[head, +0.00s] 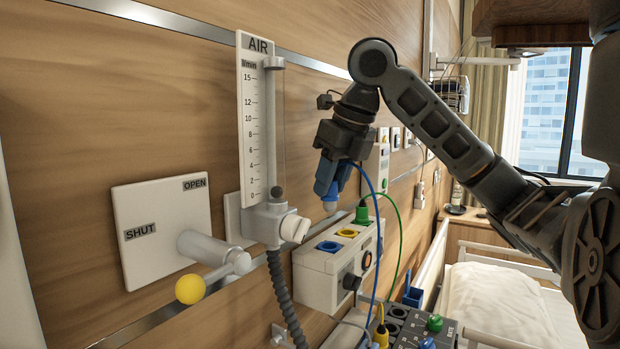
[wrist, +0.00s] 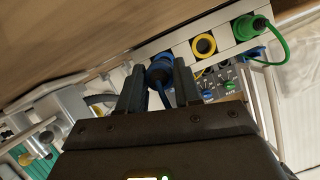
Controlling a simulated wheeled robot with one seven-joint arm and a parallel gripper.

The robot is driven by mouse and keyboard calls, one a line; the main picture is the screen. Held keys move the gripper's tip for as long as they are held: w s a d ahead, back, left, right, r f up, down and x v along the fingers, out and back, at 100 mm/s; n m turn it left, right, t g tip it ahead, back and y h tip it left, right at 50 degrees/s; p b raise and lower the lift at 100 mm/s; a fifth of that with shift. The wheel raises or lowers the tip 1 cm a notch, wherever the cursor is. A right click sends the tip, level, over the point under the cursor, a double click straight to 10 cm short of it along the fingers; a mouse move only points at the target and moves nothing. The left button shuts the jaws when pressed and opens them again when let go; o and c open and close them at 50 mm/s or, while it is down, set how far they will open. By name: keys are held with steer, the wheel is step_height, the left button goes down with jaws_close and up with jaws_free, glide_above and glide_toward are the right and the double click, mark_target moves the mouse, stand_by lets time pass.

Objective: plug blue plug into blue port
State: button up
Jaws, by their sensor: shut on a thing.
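My gripper (head: 325,178) is shut on the blue plug (head: 330,202), which hangs tip down above the white port box (head: 316,283). A blue cable runs from the plug down to the right. The blue port (head: 328,246) is on the box's top at the near left end, below the plug and apart from it. In the wrist view, the blue plug (wrist: 160,70) shows between the two dark fingers; I cannot clearly see the blue port there.
The yellow port (head: 347,233) is empty; a green plug (head: 362,215) sits at the box's far end. The air flowmeter (head: 255,120) and its grey hose stand left of the box. Below are a yellow plug (head: 381,335) and a dark knobbed unit (head: 409,325). A bed (head: 500,300) is at right.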

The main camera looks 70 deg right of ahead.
mark_target(336, 200)
steer(key=shift+f+b, duration=2.15)
steer(key=shift+f, duration=0.85)
steer(key=shift+f+b, duration=0.1)
steer(key=shift+b, duration=0.2)
steer(key=shift+f+b, duration=1.2)
steer(key=shift+f, duration=0.1)
stand_by(1.9)
steer(key=o, duration=1.1)
steer(key=shift+v, duration=3.9)
